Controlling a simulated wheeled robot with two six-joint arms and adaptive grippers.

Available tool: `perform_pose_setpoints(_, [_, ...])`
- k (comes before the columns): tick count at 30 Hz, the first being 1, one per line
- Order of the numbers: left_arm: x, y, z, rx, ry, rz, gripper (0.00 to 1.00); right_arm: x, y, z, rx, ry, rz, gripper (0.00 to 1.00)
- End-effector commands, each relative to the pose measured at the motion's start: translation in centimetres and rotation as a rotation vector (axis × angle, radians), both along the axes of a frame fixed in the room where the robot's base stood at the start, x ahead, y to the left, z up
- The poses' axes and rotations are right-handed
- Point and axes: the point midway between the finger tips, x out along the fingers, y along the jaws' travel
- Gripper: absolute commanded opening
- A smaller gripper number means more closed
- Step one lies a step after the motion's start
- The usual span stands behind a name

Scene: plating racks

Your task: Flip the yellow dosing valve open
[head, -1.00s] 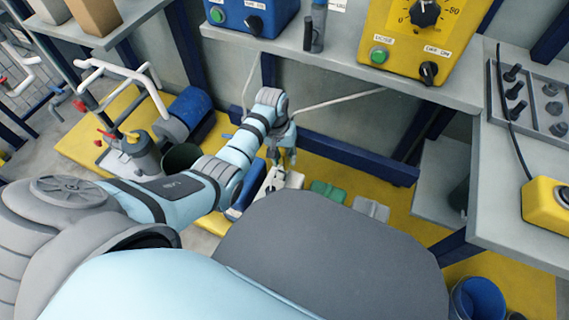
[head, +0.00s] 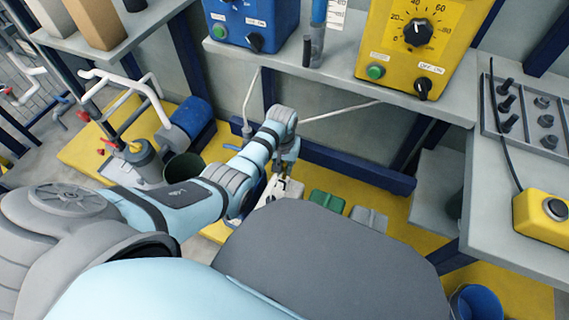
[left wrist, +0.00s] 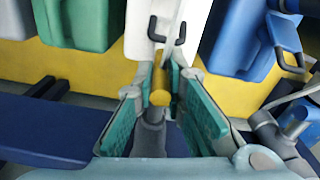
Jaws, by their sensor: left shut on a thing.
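My left gripper (head: 286,172) reaches down over the row of canisters below the bench. In the left wrist view its two green-padded fingers (left wrist: 163,108) stand on either side of the yellow dosing valve (left wrist: 160,88) and are shut on it. Only a narrow yellow lever part shows between the fingers. A grey pipe piece (left wrist: 153,132) runs from it toward the palm. The valve is hidden by my gripper in the head view. My right gripper is not in view.
A white canister (left wrist: 150,25) with dark hooks lies just beyond the valve. A green canister (head: 326,200), a grey canister (head: 369,218) and a blue canister (left wrist: 241,40) stand beside it. The bench (head: 300,62) with control boxes overhangs behind; a blue beam (head: 350,166) runs below it.

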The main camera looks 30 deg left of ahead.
Motion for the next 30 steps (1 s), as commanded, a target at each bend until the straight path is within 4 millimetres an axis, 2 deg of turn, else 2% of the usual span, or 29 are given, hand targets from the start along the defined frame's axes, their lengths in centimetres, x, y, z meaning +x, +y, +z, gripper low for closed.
perform_pose_setpoints(3, [0.0,0.0,0.3,0.036,0.003,0.0,0.0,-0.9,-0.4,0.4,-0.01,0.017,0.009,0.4])
perform_pose_setpoints(11, [0.0,0.1,0.0,0.042,0.001,0.0,0.0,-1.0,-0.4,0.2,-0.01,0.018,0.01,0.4])
perform_pose_setpoints(12, [0.0,0.2,0.0,0.042,0.001,0.0,0.18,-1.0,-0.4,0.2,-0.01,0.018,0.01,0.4])
perform_pose_setpoints(15, [0.0,0.1,0.0,0.042,0.001,0.0,0.32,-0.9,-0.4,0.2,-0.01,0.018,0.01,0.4])
perform_pose_setpoints(25, [0.1,0.0,0.3,0.039,0.0,-0.001,0.32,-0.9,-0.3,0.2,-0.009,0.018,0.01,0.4])
perform_pose_setpoints(28, [0.1,0.0,1.5,0.04,-0.002,-0.001,0.32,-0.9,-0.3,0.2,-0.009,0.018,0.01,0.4])
perform_pose_setpoints(30, [0.0,0.0,3.1,0.04,-0.003,-0.001,0.32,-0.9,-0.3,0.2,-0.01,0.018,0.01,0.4])
